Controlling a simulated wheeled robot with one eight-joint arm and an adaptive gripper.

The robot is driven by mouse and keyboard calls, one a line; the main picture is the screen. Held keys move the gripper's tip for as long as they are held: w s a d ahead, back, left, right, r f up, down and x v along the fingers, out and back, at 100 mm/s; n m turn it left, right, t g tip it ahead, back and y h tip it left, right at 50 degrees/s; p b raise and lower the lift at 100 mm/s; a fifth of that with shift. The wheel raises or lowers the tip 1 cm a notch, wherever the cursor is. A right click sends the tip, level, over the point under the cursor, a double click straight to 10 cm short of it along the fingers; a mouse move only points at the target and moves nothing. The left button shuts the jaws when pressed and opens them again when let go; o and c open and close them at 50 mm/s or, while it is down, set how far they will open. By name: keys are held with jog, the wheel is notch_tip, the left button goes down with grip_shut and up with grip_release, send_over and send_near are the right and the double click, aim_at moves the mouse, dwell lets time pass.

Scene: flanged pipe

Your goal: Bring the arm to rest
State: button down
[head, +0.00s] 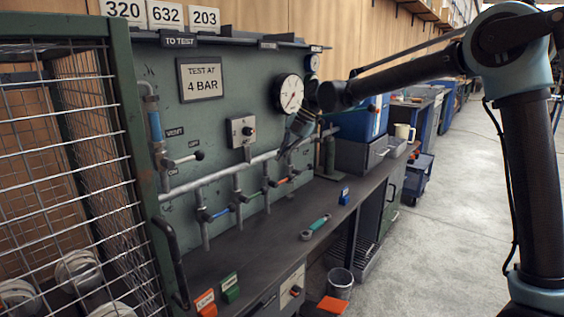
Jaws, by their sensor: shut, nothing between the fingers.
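My arm comes in from the right, with a dark upright link and a teal joint at the top right. Its dark forearm reaches left across the picture to just in front of the green test panel (215,110). My gripper (283,153) hangs from the forearm's end, tilted down and to the left, below the large round gauge (289,94). It is small in view, shut and empty. It overlaps the grey pipe in the picture; I cannot tell whether they touch.
A wire mesh cage (70,160) with a black handle fills the left. The dark bench (265,240) carries a teal-handled tool (315,227), a small blue block (344,196), and orange and green blocks at the front. A bin (340,283) stands below. Grey floor at right is open.

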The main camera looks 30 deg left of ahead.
dwell(0.5)
jog(key=w+d+r+m+t, duration=0.1)
jog(key=w+d+m, duration=0.35)
jog(key=d, duration=0.55)
jog(key=w+d+r+m+t, duration=0.15)
jog(key=w+d+m, duration=0.3)
jog(key=d, duration=0.65)
jog(key=w+d+f+m+t, duration=0.15)
jog(key=d+m, duration=0.75)
jog(key=d, duration=1.2)
jog(key=s+d+f+m+t+h, duration=0.1)
jog(key=s+d+f+m, duration=0.15)
jog(key=d, duration=0.35)
jog(key=s+d+f+m, duration=0.2)
jog(key=d+m, duration=0.2)
jog(key=d, duration=0.1)
jog(key=s+d+f+m+t+h, duration=0.1)
jog(key=s+d+f+m, duration=0.15)
jog(key=d, duration=0.35)
jog(key=s+d+f+m+h, duration=0.2)
jog(key=s+d+f+m, duration=0.8)
jog(key=d+m, duration=0.1)
jog(key=shift+s+d+f, duration=0.2)
jog(key=shift+d+f, duration=0.15)
jog(key=shift+d, duration=0.5)
jog(key=shift+a, duration=0.1)
